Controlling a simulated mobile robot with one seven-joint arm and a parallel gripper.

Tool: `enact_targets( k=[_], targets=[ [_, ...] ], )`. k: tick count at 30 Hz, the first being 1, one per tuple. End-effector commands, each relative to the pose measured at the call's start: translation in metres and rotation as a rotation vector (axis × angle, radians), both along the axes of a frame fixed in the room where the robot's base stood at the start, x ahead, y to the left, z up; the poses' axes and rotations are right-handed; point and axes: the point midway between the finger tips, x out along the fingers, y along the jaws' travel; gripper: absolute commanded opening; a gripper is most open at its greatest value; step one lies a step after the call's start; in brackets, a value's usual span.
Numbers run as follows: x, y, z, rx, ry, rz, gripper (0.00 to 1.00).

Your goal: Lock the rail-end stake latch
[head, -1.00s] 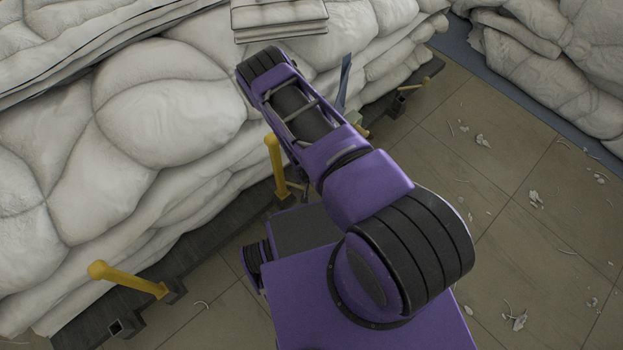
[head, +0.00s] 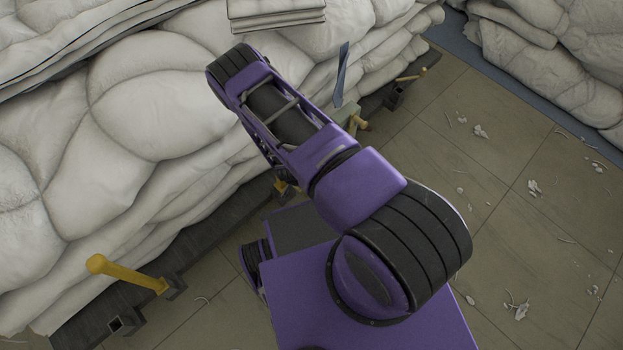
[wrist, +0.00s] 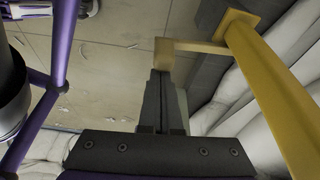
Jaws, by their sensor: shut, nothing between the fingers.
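In the wrist view, a yellow stake (wrist: 275,95) runs down the right side. A yellow latch lever (wrist: 200,47) sticks out sideways near the stake's end plate, ending in a block-like tip (wrist: 165,52). My gripper (wrist: 160,74) is shut and empty, its dark fingertips just below the lever's tip in the picture. I cannot tell whether they touch it. In the head view my arm hides my gripper and most of the middle stake; a small yellow part (head: 281,186) shows below the arm.
White duvet heaps (head: 150,110) rise behind the dark rail (head: 205,245). Another yellow stake (head: 130,275) leans out at the left, and one (head: 412,75) stands at the far right. A blue-grey strip (head: 342,75) stands near the arm. The tiled floor (head: 480,160) at right has scattered scraps.

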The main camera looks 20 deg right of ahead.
Motion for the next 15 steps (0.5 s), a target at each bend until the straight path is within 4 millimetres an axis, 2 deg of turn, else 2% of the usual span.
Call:
enact_targets(
  k=[15],
  targets=[
    [-0.011, 0.014, 0.000, 0.002, 0.004, -0.009, 0.00]
  ],
)
